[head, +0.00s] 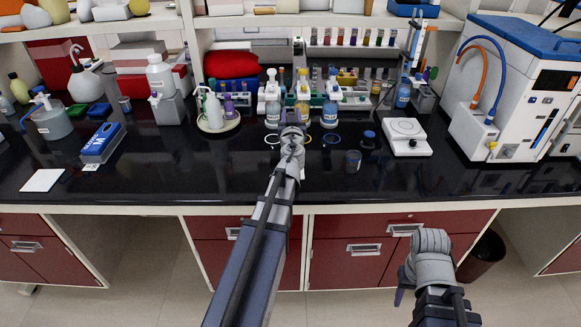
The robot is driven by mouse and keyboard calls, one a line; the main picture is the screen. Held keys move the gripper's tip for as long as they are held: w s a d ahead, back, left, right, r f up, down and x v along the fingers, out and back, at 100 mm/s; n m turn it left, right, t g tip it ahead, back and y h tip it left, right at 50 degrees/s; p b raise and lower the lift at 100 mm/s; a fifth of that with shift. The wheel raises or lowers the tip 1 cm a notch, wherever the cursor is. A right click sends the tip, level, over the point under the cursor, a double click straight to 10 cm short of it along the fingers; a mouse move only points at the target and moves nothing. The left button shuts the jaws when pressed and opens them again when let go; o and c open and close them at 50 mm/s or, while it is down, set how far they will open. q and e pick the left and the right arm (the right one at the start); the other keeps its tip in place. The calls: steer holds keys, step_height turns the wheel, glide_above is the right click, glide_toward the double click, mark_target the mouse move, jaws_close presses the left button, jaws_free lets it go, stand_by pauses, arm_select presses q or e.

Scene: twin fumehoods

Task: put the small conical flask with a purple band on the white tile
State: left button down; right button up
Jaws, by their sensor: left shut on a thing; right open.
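The white tile (42,180) lies flat and bare near the front edge of the black bench at the far left. My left gripper (291,130) is over the middle of the bench, in front of the row of bottles. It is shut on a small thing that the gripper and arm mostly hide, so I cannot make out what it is. I cannot pick out the small conical flask with a purple band. My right gripper (403,285) is open and empty, low in front of the drawers and away from the bench top.
A blue-and-white box (101,143) stands right of the tile. Wash bottles (213,111) and reagent bottles (331,108) line the back. A balance (407,137) and a dark cup (353,161) are at right. The front left-centre bench is clear.

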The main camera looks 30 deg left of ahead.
arm_select(q)
steer(key=shift+f+b, duration=3)
steer(key=shift+f, duration=0.15)
steer(key=shift+f, duration=0.1)
step_height(320, 180, down, 4)
steer(key=b, duration=0.3)
steer(key=shift+r+b, duration=0.25)
steer(key=shift+b, duration=0.1)
steer(key=shift+f, duration=0.2)
steer(key=shift+c, duration=2.4)
jaws_free()
steer(key=shift+r, duration=0.1)
steer(key=shift+r, duration=0.15)
